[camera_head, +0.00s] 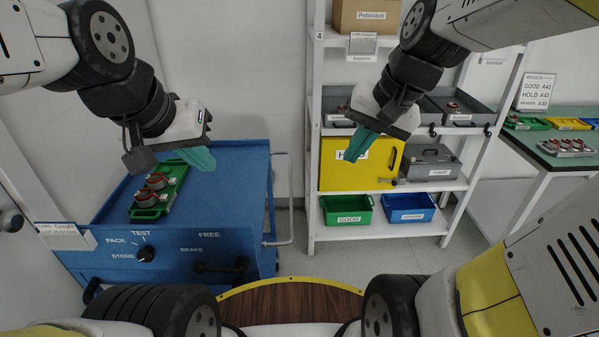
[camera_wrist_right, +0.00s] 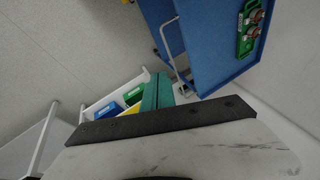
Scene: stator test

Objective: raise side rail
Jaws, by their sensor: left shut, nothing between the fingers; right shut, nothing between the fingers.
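The side rail (camera_head: 291,200) is a pale grey U-shaped bar on the right side of the blue cart (camera_head: 236,190). In the head view it runs down beside the cart, its two ends bending in to the cart side. It also shows in the right wrist view (camera_wrist_right: 165,42), next to the cart. My left gripper (camera_head: 200,158), with teal fingers, is shut and empty above the back of the cart top. My right gripper (camera_head: 358,146) is shut and empty, right of the rail and apart from it, in front of the shelf. Its fingers show in the right wrist view (camera_wrist_right: 157,92).
A green tray (camera_head: 146,213) with red-and-metal parts lies on the cart's left. A dial (camera_head: 146,254) and a black handle (camera_head: 222,267) are on its front. The white shelf (camera_head: 314,215) holds a yellow box (camera_head: 335,172) and bins. Floor shows between cart and shelf.

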